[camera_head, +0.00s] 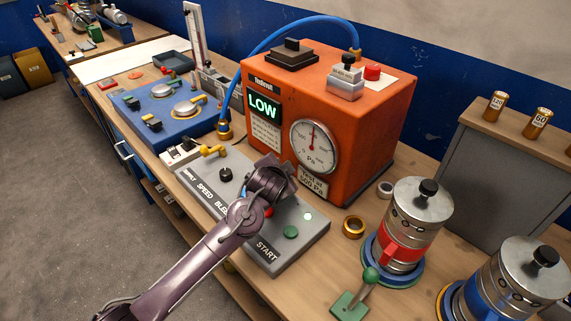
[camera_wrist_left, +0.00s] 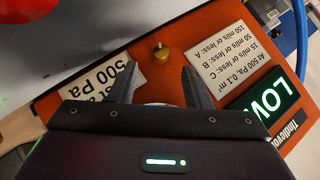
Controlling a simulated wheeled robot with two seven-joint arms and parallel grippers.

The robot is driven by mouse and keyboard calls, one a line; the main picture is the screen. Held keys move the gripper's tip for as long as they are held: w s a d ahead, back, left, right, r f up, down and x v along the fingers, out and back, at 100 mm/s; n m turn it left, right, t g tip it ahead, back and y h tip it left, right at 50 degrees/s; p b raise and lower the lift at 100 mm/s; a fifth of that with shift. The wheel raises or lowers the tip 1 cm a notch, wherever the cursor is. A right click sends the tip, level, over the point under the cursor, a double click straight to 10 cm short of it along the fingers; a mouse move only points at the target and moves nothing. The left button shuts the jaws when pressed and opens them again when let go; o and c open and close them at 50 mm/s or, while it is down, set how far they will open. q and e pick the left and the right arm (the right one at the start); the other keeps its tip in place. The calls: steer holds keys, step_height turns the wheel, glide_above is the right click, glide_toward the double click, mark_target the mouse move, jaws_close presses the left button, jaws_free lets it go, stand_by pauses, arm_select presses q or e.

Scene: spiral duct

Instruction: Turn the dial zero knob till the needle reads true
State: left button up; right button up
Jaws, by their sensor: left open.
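The orange machine box (camera_head: 375,125) carries a round white dial (camera_head: 322,157) marked Pa. Its thin needle points roughly straight up; the exact reading is too small to tell. My left gripper (camera_head: 284,172) is in front of the box, left of and below the dial, and hides part of the front. In the left wrist view, a small brass knob (camera_wrist_left: 159,52) sits on the orange face, ahead of and between the open fingers of the left gripper (camera_wrist_left: 160,76). The fingers look apart from it. The gripper body hides most of the dial there. My right gripper is not in view.
A lit LOW display (camera_head: 263,107) is left of the dial. A grey control panel (camera_head: 275,258) with buttons lies below my arm. A blue hose (camera_head: 285,28) arches behind. Metal canisters (camera_head: 420,205) stand at right. A 500 Pa label (camera_head: 312,181) is below the dial.

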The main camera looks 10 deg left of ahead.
arm_select(q)
steer(key=x, duration=0.2)
steer(key=shift+w+f, duration=0.1)
steer(key=shift+w, duration=0.2)
steer(key=x, duration=0.2)
steer(key=shift+w+f+p, duration=0.25)
steer(key=shift+p, duration=0.05)
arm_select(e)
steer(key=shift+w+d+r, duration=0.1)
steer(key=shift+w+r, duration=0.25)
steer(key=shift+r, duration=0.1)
